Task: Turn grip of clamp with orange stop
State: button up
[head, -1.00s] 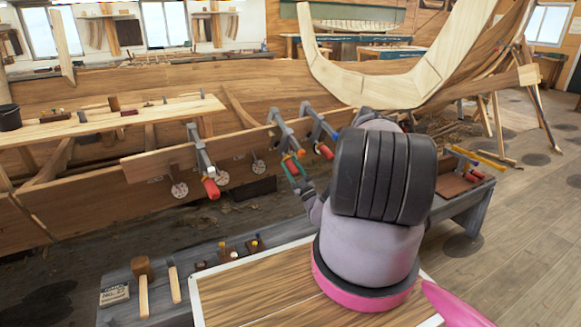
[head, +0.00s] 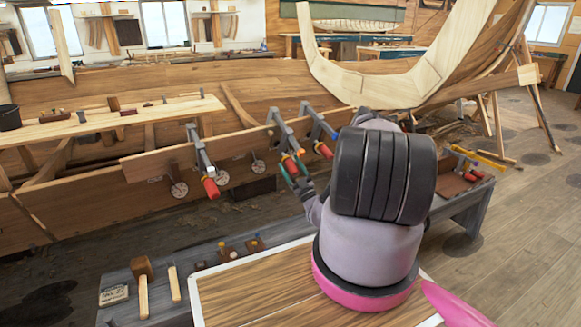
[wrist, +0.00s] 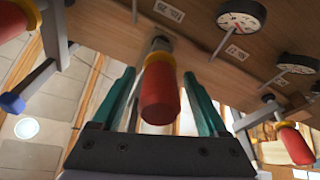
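The clamp with the orange stop (head: 300,153) is the middle one of three on the hull plank in the head view. Its red grip (wrist: 160,95) points toward the camera in the wrist view, but the orange stop cannot be made out there. My gripper (wrist: 162,85) is open, with one teal finger on each side of this red grip and gaps visible between grip and fingers. In the head view my gripper (head: 289,174) is at the lower end of this clamp, and my arm hides part of the area.
A clamp with a red grip (head: 210,188) hangs to the left. Another clamp (head: 318,122), with a blue stop, is close on the right. Round dials (wrist: 242,14) hang on the planking. A bench with a mallet (head: 143,285) stands in front.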

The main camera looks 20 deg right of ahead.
jog(key=v, duration=1)
jog(key=shift+s+f, duration=0.25)
jog(key=shift+s, duration=0.05)
dwell(0.9)
